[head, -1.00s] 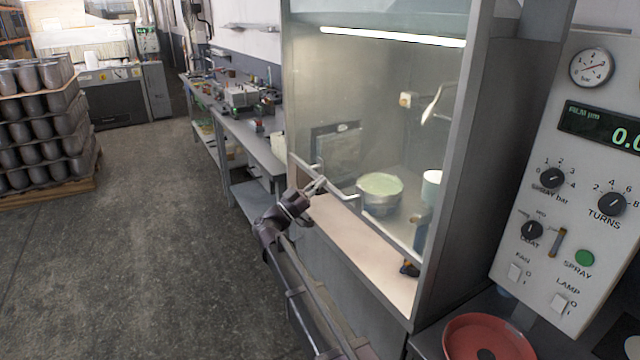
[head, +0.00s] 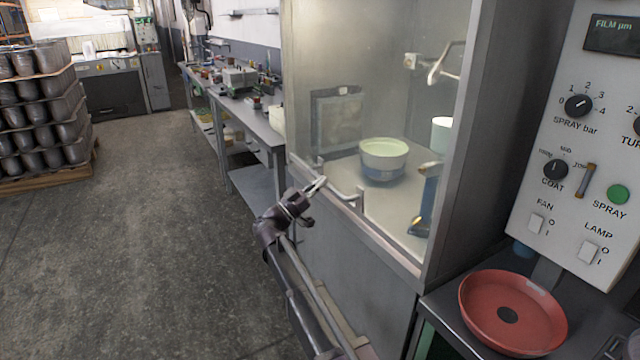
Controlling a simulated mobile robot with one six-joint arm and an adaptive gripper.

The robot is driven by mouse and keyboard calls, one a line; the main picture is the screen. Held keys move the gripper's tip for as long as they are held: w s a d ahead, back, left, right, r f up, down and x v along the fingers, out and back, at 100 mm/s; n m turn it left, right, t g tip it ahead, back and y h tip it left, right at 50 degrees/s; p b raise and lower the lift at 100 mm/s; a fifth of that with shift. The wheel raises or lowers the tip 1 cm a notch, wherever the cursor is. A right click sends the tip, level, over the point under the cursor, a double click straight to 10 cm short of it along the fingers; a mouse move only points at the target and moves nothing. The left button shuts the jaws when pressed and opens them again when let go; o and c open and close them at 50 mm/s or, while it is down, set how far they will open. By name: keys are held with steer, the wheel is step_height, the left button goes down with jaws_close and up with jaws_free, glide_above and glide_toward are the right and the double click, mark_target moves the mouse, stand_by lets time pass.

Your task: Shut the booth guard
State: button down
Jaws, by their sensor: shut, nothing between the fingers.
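The booth guard (head: 325,130) is a clear pane across the front of the grey spray booth (head: 456,165). Its lower edge lies along the booth's front sill, with no open strip visible beneath it. A pale bar handle (head: 346,196) sticks out near the lower edge. My gripper (head: 319,184) is shut and empty, with its fingertips at the left part of the handle. I cannot tell whether they touch it. Behind the pane stand a bowl with pale green contents (head: 384,160), a white cup (head: 441,134) and a blue device (head: 425,200).
A control panel (head: 570,130) with knobs and switches stands right of the booth. A red round dish (head: 480,310) sits on the dark bench below it. A workbench (head: 262,128) with tools runs along the wall behind.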

steer(key=shift+f+b, duration=0.55)
steer(key=shift+f, duration=0.4)
steer(key=shift+r, duration=0.15)
steer(key=shift+s+a+r+p, duration=0.15)
steer(key=shift+r+p, duration=0.85)
steer(key=shift+p, duration=0.1)
steer(key=shift+s+a+r+p, duration=0.1)
steer(key=shift+a+r+p, duration=0.05)
steer(key=shift+r+p, duration=0.9)
steer(key=b+v, duration=0.5)
steer(key=v, duration=0.5)
steer(key=shift+f, duration=0.25)
